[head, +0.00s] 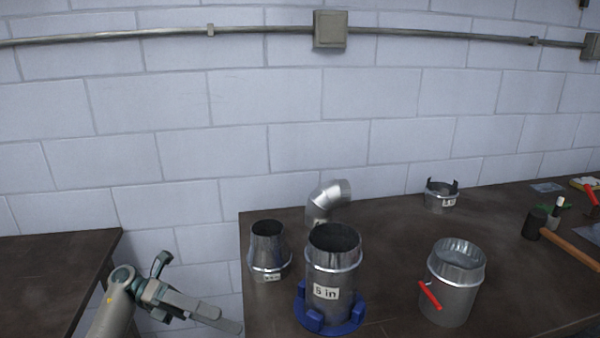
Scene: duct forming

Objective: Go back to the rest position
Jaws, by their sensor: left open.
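My left gripper (190,298) is at the lower left, in the gap between two dark tables. Its fingers are apart and hold nothing. It is left of the right table's edge and touches no duct piece that I can see. My right gripper is not in view. A metal duct labelled "5 in" (333,262) stands upright in a blue ring base (345,325) near the front of the right table. A tapered metal duct piece (268,247) stands just left of it.
The left table (50,270) looks bare. A block wall stands behind.

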